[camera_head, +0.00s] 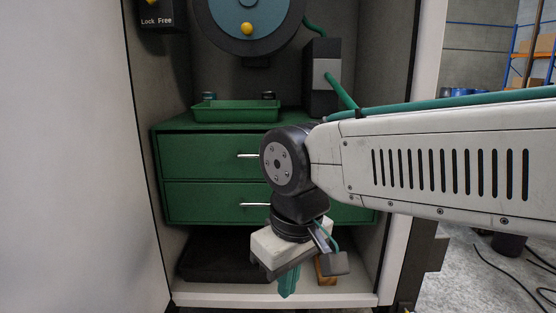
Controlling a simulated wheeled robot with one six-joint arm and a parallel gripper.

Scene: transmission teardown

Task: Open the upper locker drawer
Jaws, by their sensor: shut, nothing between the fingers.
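The green locker drawer unit (200,174) stands inside the cabinet with two drawers, one above the other. The upper drawer (198,156) looks closed, and its silver handle (247,156) shows at its left end; my arm hides the rest. The lower drawer (195,201) also looks closed, with its own silver handle (254,205) partly hidden by my arm. My gripper (288,283) points down in front of the unit, below and to the right of both visible handle parts. It is shut and empty, and apart from the handles.
A dark box with a green hose (322,75) stands behind my arm. A dark bin (222,258) lies below the drawers. The cabinet's white side wall (70,160) is at left.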

